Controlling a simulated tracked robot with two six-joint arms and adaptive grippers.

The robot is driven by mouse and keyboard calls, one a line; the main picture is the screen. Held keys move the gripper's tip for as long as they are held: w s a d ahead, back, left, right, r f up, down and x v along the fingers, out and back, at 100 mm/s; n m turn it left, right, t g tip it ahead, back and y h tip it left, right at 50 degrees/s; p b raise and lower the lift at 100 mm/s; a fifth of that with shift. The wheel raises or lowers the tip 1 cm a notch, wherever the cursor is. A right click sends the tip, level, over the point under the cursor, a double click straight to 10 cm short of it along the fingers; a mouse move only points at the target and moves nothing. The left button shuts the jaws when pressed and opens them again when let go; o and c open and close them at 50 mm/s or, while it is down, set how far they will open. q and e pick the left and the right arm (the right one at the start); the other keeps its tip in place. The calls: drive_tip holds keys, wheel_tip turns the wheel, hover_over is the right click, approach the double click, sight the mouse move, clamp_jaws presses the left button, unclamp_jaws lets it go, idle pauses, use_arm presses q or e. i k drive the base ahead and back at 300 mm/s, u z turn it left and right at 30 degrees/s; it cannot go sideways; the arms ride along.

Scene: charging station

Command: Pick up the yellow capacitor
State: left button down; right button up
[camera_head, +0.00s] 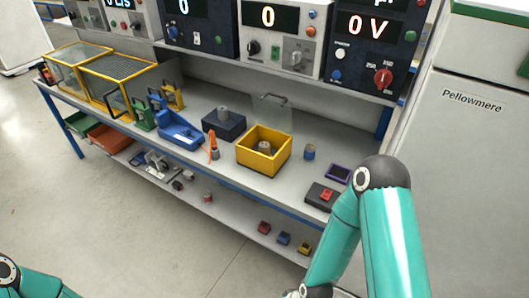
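A small yellow part with dark sides (304,249) sits on the lower shelf under the workbench, at the right end of a short row. It looks like the yellow capacitor, but it is too small to be sure. A blue part (284,239) and a red part (264,228) of similar size stand to its left. My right arm comes in at the lower right and passes just right of the yellow part, apart from it in the picture. Its gripper is out of frame. Only a piece of my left arm shows at the bottom left corner; its gripper is out of frame.
On the bench top (223,164) stand an open yellow box (278,163) holding a grey cylinder, a dark blue block (222,131), a blue tray (183,133) and a dark switch box (322,195). Yellow-framed cases (118,68) stand at left. The floor in front is clear.

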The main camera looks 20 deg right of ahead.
sight(263, 147)
drive_tip(key=z, duration=0.05)
drive_tip(key=i, duration=0.9)
drive_tip(key=u, duration=0.05)
